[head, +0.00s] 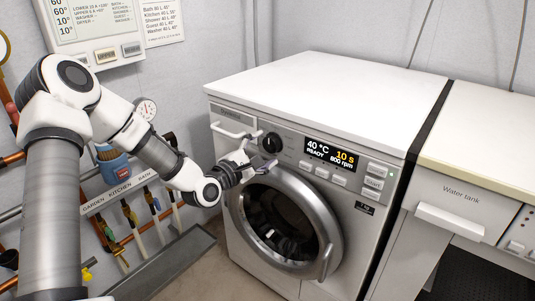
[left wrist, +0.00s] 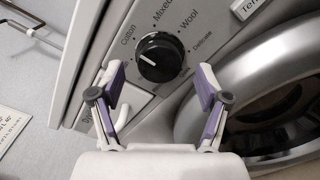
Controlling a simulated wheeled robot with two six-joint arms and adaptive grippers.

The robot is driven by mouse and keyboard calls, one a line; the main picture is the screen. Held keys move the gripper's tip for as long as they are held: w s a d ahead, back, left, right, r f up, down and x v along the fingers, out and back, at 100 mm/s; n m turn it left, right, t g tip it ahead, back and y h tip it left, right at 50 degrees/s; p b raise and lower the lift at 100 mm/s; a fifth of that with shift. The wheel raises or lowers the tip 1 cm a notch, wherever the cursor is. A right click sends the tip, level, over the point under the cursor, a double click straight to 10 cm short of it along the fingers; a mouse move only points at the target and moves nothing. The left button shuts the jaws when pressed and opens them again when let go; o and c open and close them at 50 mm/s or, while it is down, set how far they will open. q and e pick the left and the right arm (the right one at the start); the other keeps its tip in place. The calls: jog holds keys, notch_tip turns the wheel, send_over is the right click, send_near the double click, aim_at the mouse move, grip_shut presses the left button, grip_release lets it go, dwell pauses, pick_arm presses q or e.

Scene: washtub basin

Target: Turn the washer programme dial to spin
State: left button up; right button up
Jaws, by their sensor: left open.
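The washer (head: 300,92) is white, and its black programme dial (head: 270,144) sits on the front panel, left of the lit display. In the left wrist view the round dial (left wrist: 160,57) shows a pale mark on its left part. The labels Cotton, Mixed, Wool and Delicate are around it; I cannot read a spin label. My left gripper (head: 264,166) is just below and in front of the dial. In the left wrist view its fingers (left wrist: 160,79) are spread, with the dial ahead of the gap and nothing held. My right gripper is not in view.
The display (head: 331,154) reads 40 °C, READY, 10 s, 800 rpm. The round door (head: 326,212) is closed below the panel. Pipes and valves line the wall at left. A water tank counter (head: 480,130) stands at right. The washer's top is clear.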

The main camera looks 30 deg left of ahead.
pick_arm(q)
jog(key=shift+w+d, duration=0.1)
jog(key=shift+w, duration=0.9)
jog(key=c, duration=1.2)
jog(key=shift+o, duration=0.2)
